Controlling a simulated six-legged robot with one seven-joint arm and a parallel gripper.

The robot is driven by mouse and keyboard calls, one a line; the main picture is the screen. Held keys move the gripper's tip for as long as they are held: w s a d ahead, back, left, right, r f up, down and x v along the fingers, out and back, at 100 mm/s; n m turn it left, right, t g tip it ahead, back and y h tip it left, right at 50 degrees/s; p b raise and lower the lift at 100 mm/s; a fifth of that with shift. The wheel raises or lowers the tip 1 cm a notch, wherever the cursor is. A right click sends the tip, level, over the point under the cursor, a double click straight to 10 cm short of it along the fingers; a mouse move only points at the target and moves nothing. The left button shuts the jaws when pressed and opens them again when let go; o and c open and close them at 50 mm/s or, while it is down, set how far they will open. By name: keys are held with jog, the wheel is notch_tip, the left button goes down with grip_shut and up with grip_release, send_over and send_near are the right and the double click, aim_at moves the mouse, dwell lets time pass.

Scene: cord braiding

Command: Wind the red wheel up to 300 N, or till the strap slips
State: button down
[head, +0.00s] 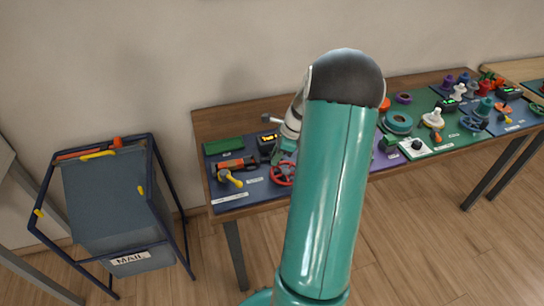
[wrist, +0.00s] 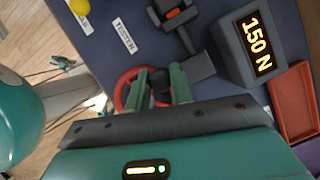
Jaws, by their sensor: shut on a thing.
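The red wheel (head: 283,174) lies on the blue mat at the left part of the table, partly behind my arm. In the wrist view the red wheel (wrist: 122,88) shows as a ring around my gripper's fingers. My gripper (wrist: 160,88) is shut on the wheel's dark hub between its two green fingers. In the head view my gripper (head: 284,148) is partly hidden by my arm. The force display (wrist: 259,42) reads 150 N. The strap is hard to make out; a dark clamp with an orange part (wrist: 177,18) stands near the wheel.
A label reading TESTER (wrist: 125,36) lies beside the wheel. A red tray (wrist: 293,103) is right of the display. An orange-and-black device with a yellow knob (head: 232,172) stands left of the wheel. A grey MAIL bin (head: 112,205) stands left of the table.

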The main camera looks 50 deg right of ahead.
aim_at(293, 165)
jog(key=d, duration=0.1)
jog(key=s+d, duration=0.2)
jog(key=shift+d, duration=0.35)
jog(key=shift+s+d, duration=0.25)
jog(key=shift+s, duration=0.7)
jog(key=shift+s+d, duration=0.2)
jog(key=shift+s, duration=0.8)
jog(key=shift+s+a, duration=0.2)
jog(key=shift+s, duration=0.35)
jog(key=c, duration=1.1)
grip_release()
jog(key=shift+c, duration=0.2)
